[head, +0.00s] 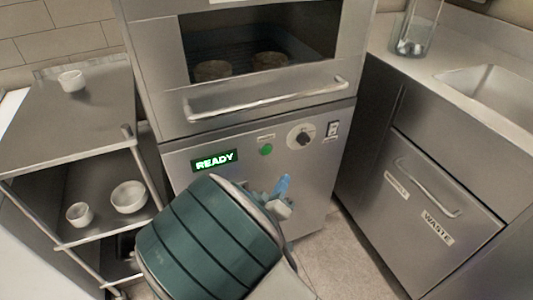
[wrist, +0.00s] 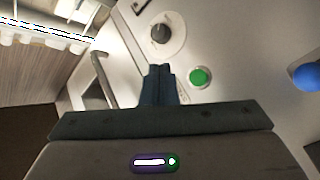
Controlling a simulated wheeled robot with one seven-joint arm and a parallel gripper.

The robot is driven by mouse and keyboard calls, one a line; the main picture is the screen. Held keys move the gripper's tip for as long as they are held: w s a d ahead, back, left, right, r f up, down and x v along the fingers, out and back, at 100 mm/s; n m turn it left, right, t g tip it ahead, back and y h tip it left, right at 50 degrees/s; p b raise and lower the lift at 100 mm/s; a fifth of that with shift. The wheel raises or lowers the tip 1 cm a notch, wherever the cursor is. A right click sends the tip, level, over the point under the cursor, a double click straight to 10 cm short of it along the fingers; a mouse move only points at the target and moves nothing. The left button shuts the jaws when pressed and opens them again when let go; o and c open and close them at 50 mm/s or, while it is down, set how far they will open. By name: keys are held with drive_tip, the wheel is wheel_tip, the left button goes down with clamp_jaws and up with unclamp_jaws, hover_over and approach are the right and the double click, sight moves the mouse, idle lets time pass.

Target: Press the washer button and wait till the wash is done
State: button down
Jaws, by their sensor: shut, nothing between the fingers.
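The washer (head: 250,85) is a steel machine with a window and a bar handle. Two round brownish things (head: 212,69) show behind the window. Its front panel has a lit green display reading READY (head: 214,160) and a round green button (head: 266,149). The green button also shows in the wrist view (wrist: 200,77), just right of my fingertips. My gripper (head: 284,183), with blue fingers, is shut and empty in front of the panel, below and right of the button in the head view. In the wrist view its fingers (wrist: 158,80) are together, beside the button, not over it.
A black knob (head: 304,137) and a switch (head: 332,129) sit right of the button. A blue round thing (wrist: 306,76) shows at the wrist view's right edge. A steel rack (head: 85,120) with white bowls stands left. A WASTE drawer (head: 440,195) and sink (head: 490,88) are right.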

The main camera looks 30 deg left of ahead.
sight(271, 149)
drive_tip(key=shift+w+a, duration=0.1)
drive_tip(key=shift+w+a+b, duration=0.2)
drive_tip(key=shift+w+a, duration=1.2)
drive_tip(key=shift+a, duration=0.25)
drive_tip(key=shift+w+a+b, duration=0.2)
drive_tip(key=shift+w+a, duration=1.2)
drive_tip(key=shift+a, duration=0.2)
drive_tip(key=shift+a, duration=0.1)
drive_tip(key=shift+w+a, duration=0.2)
drive_tip(key=shift+w, duration=0.05)
drive_tip(key=shift+w+a+p, duration=0.3)
drive_tip(key=shift+a+p, duration=0.05)
idle(0.5)
idle(0.4)
drive_tip(key=shift+s+d, duration=0.6)
drive_tip(key=shift+d, duration=0.05)
